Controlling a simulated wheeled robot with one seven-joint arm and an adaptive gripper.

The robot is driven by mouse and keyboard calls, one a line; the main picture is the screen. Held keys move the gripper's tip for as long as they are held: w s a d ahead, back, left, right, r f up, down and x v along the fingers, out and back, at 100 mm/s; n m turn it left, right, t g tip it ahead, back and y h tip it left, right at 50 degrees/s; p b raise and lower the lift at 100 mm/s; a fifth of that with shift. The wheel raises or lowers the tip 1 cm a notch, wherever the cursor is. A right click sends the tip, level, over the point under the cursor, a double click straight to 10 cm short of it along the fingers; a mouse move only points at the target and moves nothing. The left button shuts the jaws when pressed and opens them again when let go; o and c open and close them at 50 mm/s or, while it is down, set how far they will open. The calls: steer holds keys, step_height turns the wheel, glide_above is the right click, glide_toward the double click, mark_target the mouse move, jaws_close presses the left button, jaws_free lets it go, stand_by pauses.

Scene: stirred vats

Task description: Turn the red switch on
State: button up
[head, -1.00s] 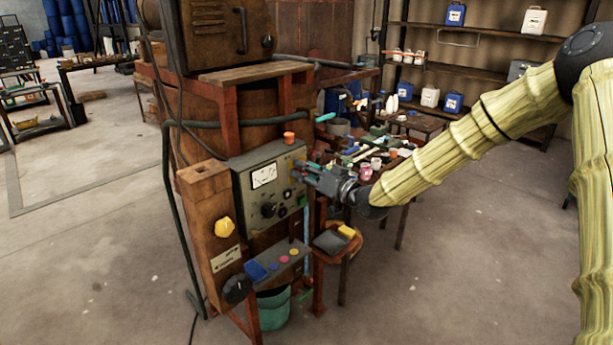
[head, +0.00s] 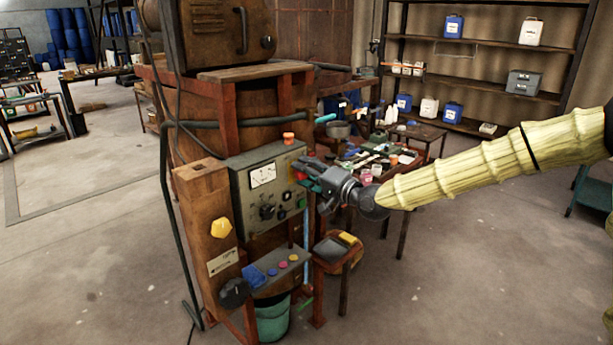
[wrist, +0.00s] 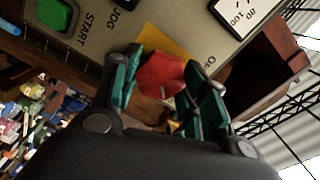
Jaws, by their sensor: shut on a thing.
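The red switch (wrist: 162,74) is a lobed red knob on a yellow plate (wrist: 178,40) in the wrist view. It sits on the grey control panel (head: 240,190) of the vat stand. In the head view the switch is largely covered by my gripper (head: 302,172), at the panel's upper right edge. In the wrist view my gripper (wrist: 163,85) has its teal fingers on both sides of the red knob, shut on it. Lettering beside the plate is partly cut off, so the knob's setting cannot be read for sure.
A green START button (wrist: 54,14) and a dial gauge (head: 263,174) are on the same panel. An orange cap (head: 288,138) stands on top. Below is a shelf with coloured buttons (head: 283,265). A cluttered table (head: 372,160) stands behind. The floor at right is clear.

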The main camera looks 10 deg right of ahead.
steer(key=shift+w+d+r+m, duration=0.1)
steer(key=shift+d+m, duration=0.05)
steer(key=shift+m, duration=0.15)
steer(key=o, duration=1)
steer(key=shift+o, duration=0.2)
steer(key=v, duration=1.2)
